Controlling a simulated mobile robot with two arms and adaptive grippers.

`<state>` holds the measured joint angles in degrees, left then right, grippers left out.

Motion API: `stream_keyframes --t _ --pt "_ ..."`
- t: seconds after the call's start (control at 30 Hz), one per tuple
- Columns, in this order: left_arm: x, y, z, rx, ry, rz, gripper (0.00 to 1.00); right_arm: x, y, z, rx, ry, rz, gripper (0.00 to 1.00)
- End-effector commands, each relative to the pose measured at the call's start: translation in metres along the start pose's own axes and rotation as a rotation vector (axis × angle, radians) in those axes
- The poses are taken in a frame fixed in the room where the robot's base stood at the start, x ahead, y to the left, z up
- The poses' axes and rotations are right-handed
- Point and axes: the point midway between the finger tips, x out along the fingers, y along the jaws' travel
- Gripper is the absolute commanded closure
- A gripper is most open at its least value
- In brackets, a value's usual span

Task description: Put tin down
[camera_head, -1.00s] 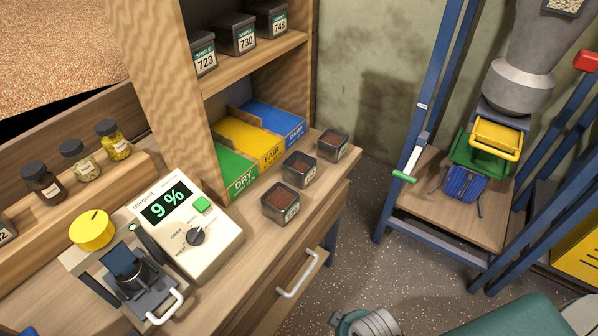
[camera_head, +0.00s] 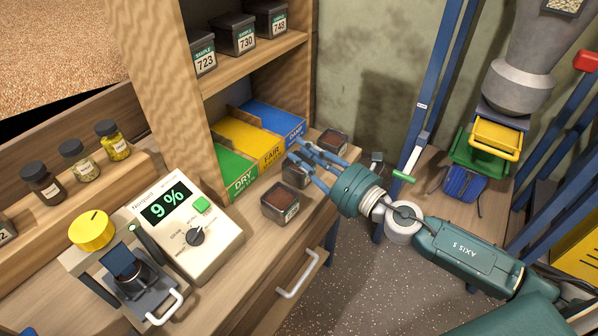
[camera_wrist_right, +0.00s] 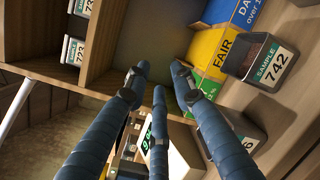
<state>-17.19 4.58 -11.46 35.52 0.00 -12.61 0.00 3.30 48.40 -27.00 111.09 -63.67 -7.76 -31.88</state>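Three dark tins of brown grain stand along the bench's right side: a front tin (camera_head: 280,204), a middle tin (camera_head: 294,176) and a back tin (camera_head: 333,140). My right gripper (camera_head: 303,160) reaches in from the right over the middle tin, and its blue fingers partly hide that tin. In the right wrist view the fingers (camera_wrist_right: 160,78) are spread, with nothing seen between them. A tin labelled 742 (camera_wrist_right: 268,62) is right of them there, and another tin (camera_wrist_right: 245,132) is partly behind the right finger. I cannot tell whether a finger touches a tin. My left gripper is out of view.
Green DRY (camera_head: 236,172), yellow FAIR (camera_head: 248,142) and blue DAMP (camera_head: 275,118) marked areas lie behind the tins. A meter (camera_head: 185,225) reading 9 % stands left of them. Labelled tins (camera_head: 237,36) sit on the shelf above. Blue frame posts (camera_head: 433,85) stand to the right.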

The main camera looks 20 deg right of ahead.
Motion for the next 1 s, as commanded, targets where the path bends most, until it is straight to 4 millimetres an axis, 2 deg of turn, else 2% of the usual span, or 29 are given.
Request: stream_keyframes --t 0.03,0.1,0.2,0.3,0.4,0.63,0.87,1.0 --pt "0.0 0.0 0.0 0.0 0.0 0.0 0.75 0.002 -0.01 -0.005 -0.186 0.093 0.024 0.76" --pt "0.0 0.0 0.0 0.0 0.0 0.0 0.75 -0.002 -0.028 -0.016 -0.394 0.215 0.047 0.76" --pt "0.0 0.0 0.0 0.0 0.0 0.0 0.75 -0.013 -0.055 -0.025 -0.6 0.353 0.056 0.76" --pt "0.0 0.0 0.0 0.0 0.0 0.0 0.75 -0.021 -0.074 -0.028 -0.707 0.432 0.055 0.76" --pt "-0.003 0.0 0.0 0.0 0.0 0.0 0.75 -0.017 -0.081 -0.032 -0.741 0.459 0.054 0.76" --pt "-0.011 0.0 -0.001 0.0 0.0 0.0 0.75 0.015 -0.084 -0.047 -0.738 0.458 0.056 0.76" --pt "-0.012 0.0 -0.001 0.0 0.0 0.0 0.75 0.031 -0.087 -0.056 -0.737 0.458 0.056 0.76" --pt "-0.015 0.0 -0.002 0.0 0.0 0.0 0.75 0.049 -0.091 -0.066 -0.734 0.459 0.056 0.76"
